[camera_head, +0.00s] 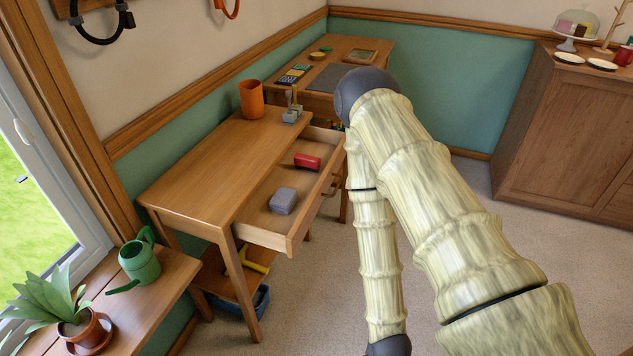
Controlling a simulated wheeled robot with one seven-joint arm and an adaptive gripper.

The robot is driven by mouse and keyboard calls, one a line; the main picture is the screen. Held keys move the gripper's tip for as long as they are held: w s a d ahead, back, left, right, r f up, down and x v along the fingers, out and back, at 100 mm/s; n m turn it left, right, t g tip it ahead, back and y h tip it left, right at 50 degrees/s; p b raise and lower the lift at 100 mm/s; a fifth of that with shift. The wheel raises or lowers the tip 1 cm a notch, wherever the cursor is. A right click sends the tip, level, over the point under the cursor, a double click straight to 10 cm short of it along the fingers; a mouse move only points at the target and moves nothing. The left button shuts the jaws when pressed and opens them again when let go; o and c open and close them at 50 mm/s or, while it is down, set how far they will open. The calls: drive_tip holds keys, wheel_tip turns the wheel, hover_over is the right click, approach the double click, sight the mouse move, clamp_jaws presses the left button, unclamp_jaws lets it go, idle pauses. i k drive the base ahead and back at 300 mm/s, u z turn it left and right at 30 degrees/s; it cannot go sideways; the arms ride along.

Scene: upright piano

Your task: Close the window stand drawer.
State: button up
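A wooden stand (200,170) stands along the wall beside the window. Its drawer (262,238) is pulled out well toward the right, with the inside showing. A grey box-like object (283,201) and a red object (307,161) lie in the drawer. A dark handle (327,192) shows on the drawer front, close to the left of my arm. My arm crosses the right half of the view and bends down again to the bottom edge. My gripper is out of the picture.
An orange cup (251,99) and a small grey item (292,112) stand on the stand top. A lower shelf (222,272) holds a yellow object. A windowsill bench (165,285) bears a green watering can (140,262) and a plant. Carpet (310,305) is clear before the drawer.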

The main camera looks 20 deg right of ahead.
sight(255, 224)
drive_tip(key=z, duration=0.2)
drive_tip(key=i, duration=0.75)
drive_tip(key=z, duration=0.5)
drive_tip(key=k, duration=0.45)
drive_tip(key=z, duration=0.7)
drive_tip(key=i, duration=0.6)
drive_tip(key=u, duration=0.75)
